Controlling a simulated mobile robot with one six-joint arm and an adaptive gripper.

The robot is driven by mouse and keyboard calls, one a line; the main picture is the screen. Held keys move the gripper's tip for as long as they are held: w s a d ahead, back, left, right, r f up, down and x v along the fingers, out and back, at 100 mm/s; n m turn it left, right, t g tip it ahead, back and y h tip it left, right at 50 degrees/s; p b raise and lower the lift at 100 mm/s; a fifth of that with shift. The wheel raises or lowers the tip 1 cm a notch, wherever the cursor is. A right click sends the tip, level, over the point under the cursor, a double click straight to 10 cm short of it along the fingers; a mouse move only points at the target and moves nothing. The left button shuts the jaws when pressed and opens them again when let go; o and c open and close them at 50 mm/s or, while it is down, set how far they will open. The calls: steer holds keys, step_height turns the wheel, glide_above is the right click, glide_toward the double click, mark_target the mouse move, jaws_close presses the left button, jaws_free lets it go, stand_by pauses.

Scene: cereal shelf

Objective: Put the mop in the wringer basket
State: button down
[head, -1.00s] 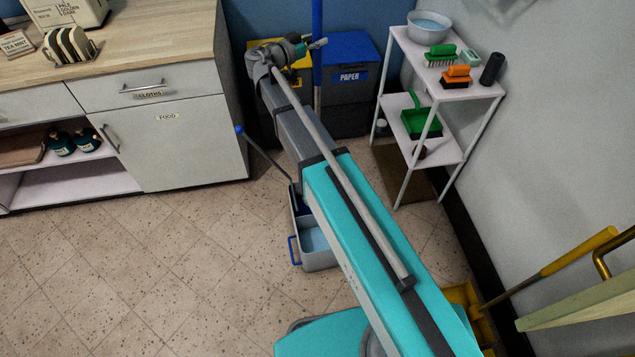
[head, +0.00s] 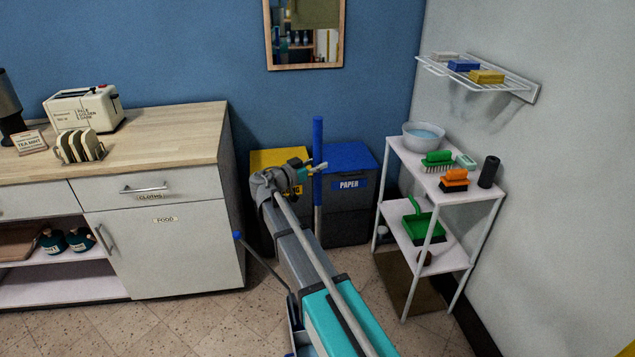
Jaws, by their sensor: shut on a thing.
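The mop shows as an upright blue pole (head: 318,145) in front of the bins; its lower end and head are hidden behind my arm. My gripper (head: 314,171) is shut on the pole below its top end. The bucket (head: 297,341) stands on the floor at the bottom of the view, mostly covered by my arm and cut off by the frame. A dark lever with a blue knob (head: 238,236) rises from it to the left. The wringer basket cannot be made out.
A yellow-lidded bin (head: 272,158) and a blue-lidded paper bin (head: 348,157) stand behind the pole. A cabinet (head: 185,245) is at left. A white shelf rack (head: 465,195) with brushes and a bowl stands at right. Some floor between bucket and cabinet is clear.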

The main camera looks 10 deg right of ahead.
mark_target(317, 175)
steer(key=shift+f, duration=0.35)
steer(key=shift+f+b, duration=1.75)
steer(key=shift+b, duration=0.2)
steer(key=shift+f, duration=0.1)
steer(key=shift+c, duration=1.8)
jaws_free()
steer(key=shift+r, duration=0.2)
steer(key=v, duration=1.2)
steer(key=shift+s+f, duration=0.1)
steer(key=shift+f, duration=0.05)
